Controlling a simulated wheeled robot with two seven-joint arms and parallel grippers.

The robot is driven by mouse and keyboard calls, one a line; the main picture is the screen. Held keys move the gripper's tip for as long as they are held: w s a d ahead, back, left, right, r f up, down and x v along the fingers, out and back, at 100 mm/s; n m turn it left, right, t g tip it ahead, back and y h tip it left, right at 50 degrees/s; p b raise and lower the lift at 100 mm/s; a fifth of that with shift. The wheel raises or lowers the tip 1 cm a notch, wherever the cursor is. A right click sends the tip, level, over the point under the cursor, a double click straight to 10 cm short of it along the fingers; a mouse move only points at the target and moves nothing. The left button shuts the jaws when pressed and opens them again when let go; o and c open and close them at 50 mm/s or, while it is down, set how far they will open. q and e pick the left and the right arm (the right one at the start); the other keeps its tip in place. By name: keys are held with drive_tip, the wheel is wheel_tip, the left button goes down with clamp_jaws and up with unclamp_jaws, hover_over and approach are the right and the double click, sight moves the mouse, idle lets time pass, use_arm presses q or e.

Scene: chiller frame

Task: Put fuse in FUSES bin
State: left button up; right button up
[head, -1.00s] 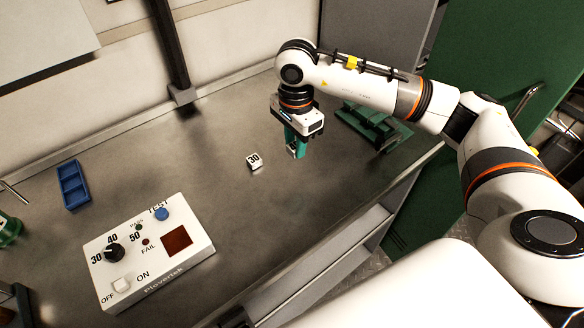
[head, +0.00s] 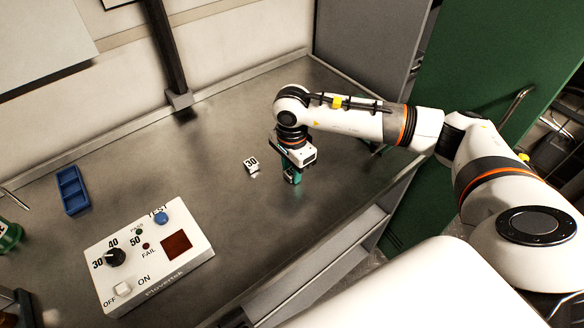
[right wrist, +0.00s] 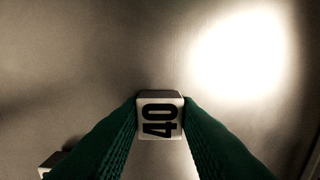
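A white block marked 40 (right wrist: 160,118) sits between the green fingers of my right gripper (right wrist: 161,125) in the right wrist view, with a finger against each side. In the head view my right gripper (head: 293,178) points down over the bench, and the held block is not clearly visible there. A second white block marked 30 (head: 251,165) lies on the bench just left of the gripper. A bin labelled FUSES is not readable in view. A green container (head: 8,236) shows only partly at the left edge. My left gripper is not in view.
A white tester box (head: 150,255) with a dial, blue button and switch stands at the front left. A blue divided tray (head: 72,190) lies behind it. A green door (head: 490,60) stands at the right.

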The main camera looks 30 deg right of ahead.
drive_tip(key=o, duration=0.3)
drive_tip(key=shift+o, duration=0.2)
drive_tip(key=shift+r, duration=0.15)
